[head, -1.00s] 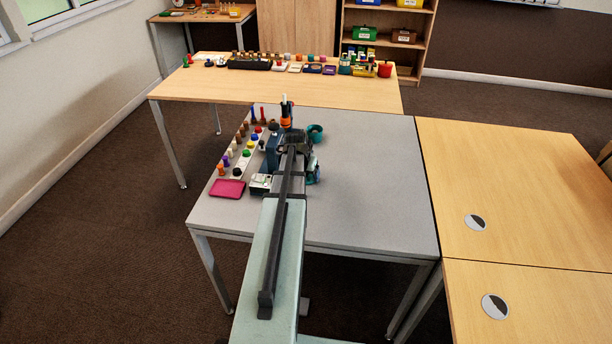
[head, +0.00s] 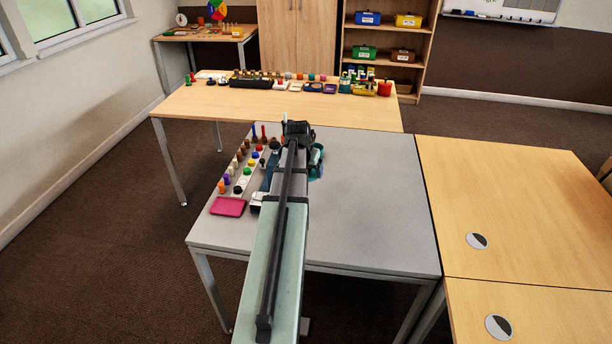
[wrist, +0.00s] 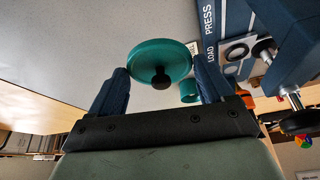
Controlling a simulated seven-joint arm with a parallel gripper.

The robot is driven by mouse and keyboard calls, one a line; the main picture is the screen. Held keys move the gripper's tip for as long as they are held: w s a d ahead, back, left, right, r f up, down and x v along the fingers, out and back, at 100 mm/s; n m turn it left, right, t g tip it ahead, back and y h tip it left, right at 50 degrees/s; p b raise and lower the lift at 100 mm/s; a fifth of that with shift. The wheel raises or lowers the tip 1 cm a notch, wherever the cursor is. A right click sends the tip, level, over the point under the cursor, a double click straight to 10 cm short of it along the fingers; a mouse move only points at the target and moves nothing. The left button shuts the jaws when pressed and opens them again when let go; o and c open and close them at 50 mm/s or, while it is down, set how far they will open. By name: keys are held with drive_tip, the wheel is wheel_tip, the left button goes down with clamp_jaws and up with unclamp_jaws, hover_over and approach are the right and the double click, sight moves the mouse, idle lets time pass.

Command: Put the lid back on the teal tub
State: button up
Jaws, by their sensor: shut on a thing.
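In the wrist view a round teal lid (wrist: 146,58) with a black knob (wrist: 160,81) sits between the two dark blue fingers of my gripper (wrist: 161,72), which is shut on it. A smaller teal piece (wrist: 188,92) shows beside the right finger; I cannot tell whether it is part of the tub. In the head view my gripper (head: 297,132) is over the far part of the grey table, and its fingers and the lid are hidden behind the arm. A teal patch (head: 317,172) shows just right of my arm, possibly the tub, mostly covered.
A blue press marked LOAD and PRESS (wrist: 235,20) stands close to the right finger. Left of my arm are rows of coloured pegs (head: 240,165) and a pink tray (head: 228,206). The right half of the grey table (head: 375,200) is clear.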

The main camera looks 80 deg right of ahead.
drive_tip(key=w+d+r, duration=0.1)
drive_tip(key=d+r, duration=0.1)
drive_tip(key=d, duration=2.2)
drive_tip(key=shift+d, duration=0.25)
drive_tip(key=shift+f, duration=3.05)
drive_tip(key=shift+f, duration=0.15)
drive_tip(key=o, duration=0.9)
